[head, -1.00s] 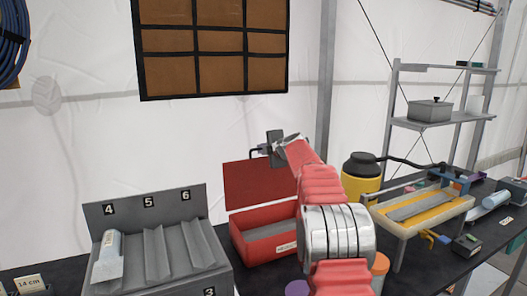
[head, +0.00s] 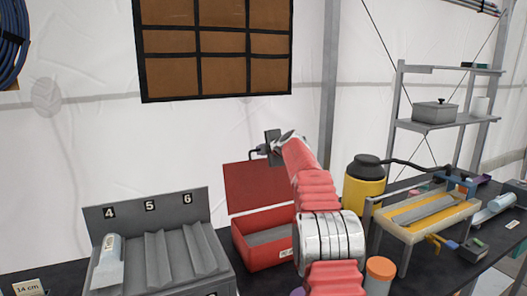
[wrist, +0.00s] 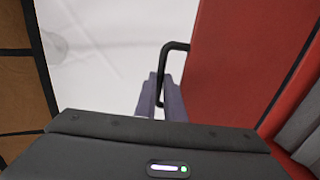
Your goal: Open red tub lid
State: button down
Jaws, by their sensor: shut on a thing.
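The red tub (head: 262,256) stands on the black table, with its inside partly visible. Its red lid (head: 255,187) stands raised, near upright, at the tub's back edge. The lid fills the right of the wrist view (wrist: 235,60). A black loop handle (wrist: 164,68) sits on the lid's edge. My gripper (wrist: 163,98) is shut on this handle, its grey fingers side by side at the loop. In the head view my gripper is above the lid, and my arm hides the tub's right side.
A grey numbered rack (head: 150,245) stands left of the tub. To the right are a yellow canister (head: 363,192), a yellow-edged tray (head: 425,220) and an orange-lidded jar (head: 380,270). A white tent wall is behind, with a brown panel (head: 215,75). Shelves (head: 435,122) stand at the right.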

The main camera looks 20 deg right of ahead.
jog(key=shift+w+f, duration=0.15)
jog(key=shift+f, duration=0.45)
jog(key=c, duration=2.2)
grip_release()
jog(key=shift+w+f, duration=0.1)
jog(key=o, duration=0.3)
jog(key=shift+o, duration=0.3)
jog(key=shift+r, duration=0.2)
jog(key=shift+r, duration=0.1)
jog(key=shift+s+r, duration=0.15)
jog(key=shift+s, duration=0.15)
jog(key=v, duration=1.3)
jog(key=shift+r, duration=0.1)
jog(key=shift+s, duration=0.15)
